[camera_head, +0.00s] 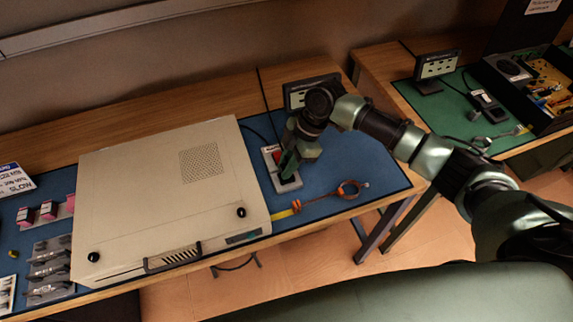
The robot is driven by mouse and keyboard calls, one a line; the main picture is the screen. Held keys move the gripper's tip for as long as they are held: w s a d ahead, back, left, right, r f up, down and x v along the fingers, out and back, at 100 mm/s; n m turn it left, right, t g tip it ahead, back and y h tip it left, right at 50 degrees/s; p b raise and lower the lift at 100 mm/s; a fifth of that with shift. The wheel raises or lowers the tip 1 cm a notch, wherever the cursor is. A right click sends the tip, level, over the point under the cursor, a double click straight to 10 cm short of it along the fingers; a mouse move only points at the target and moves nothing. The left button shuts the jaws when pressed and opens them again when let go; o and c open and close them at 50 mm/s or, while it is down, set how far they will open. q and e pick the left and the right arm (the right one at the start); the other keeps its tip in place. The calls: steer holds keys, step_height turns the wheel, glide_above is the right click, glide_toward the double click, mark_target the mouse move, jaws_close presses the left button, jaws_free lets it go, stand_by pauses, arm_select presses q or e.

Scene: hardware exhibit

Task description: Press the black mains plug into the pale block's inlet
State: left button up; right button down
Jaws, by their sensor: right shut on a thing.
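The pale block (290,185) lies on the blue mat just right of the large beige case, with a red part (275,157) showing at its upper end. My right gripper (289,163) reaches down over the block from the upper right and is shut. The black mains plug is hidden at the gripper's jaws, and I cannot tell how far it sits in the inlet. A dark cable runs from behind the case toward the block. My left gripper is not in view.
The beige case (150,190) fills the mat's middle. A dark panel stand (297,93) is behind my gripper. An orange-handled tool (348,190) and yellow strip (283,214) lie near the front. A second bench with a green mat (440,112) stands at right.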

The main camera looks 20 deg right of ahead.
steer(key=shift+f+b, duration=0.5)
steer(key=shift+f, duration=0.4)
steer(key=shift+s, duration=0.1)
steer(key=c, duration=1.2)
jaws_free()
steer(key=shift+f, duration=0.1)
steer(key=shift+s, duration=0.1)
steer(key=c, duration=0.5)
steer(key=shift+o, duration=1.3)
steer(key=shift+r+p, duration=0.2)
steer(key=shift+p, duration=0.2)
steer(key=shift+r, duration=0.1)
